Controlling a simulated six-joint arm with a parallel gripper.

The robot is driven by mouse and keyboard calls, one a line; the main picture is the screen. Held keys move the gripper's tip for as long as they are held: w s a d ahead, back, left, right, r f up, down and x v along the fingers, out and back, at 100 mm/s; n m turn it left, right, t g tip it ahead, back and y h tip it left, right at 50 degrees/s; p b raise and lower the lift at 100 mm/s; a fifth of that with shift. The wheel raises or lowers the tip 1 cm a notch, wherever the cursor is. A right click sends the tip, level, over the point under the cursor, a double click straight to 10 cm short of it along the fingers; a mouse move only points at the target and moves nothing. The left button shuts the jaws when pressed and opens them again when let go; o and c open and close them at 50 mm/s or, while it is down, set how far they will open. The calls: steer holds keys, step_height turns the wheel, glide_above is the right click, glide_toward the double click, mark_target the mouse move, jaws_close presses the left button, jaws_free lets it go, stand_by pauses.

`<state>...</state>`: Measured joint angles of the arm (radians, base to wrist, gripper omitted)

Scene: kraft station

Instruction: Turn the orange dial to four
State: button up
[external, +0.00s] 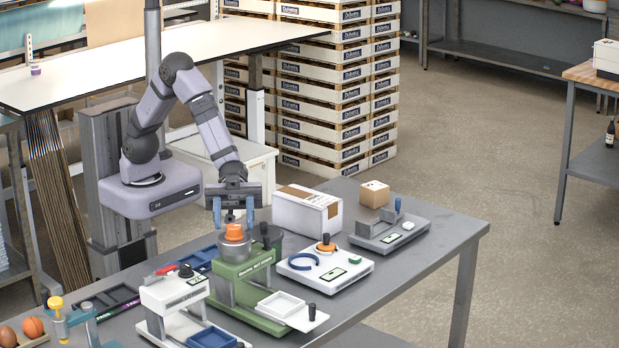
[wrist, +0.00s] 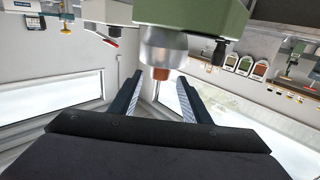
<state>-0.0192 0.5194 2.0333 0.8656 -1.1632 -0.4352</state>
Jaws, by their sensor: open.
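An orange dial (external: 235,238) sits on top of the green press-like machine (external: 240,272). In the wrist view an orange tip (wrist: 160,74) below a silver collar (wrist: 163,45) shows between the fingers. A second orange dial with a dark knob (external: 326,245) is on the white device (external: 340,272) to the right. My gripper (external: 233,212) points down just above the green machine's dial, its blue fingers apart, one on each side. The fingers also show open and empty in the wrist view (wrist: 160,95). The dial's numbers are too small to read.
A black-knobbed lever (external: 265,232) stands close to the right of the dial. A white device (external: 172,292) is at front left. A white box (external: 307,210) and a grey device (external: 390,232) stand behind to the right. The table's right end (external: 455,235) is clear.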

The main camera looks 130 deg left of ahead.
mark_target(234, 230)
steer(key=shift+p+x, duration=1.4)
steer(key=shift+x, duration=2.25)
steer(key=c, duration=1)
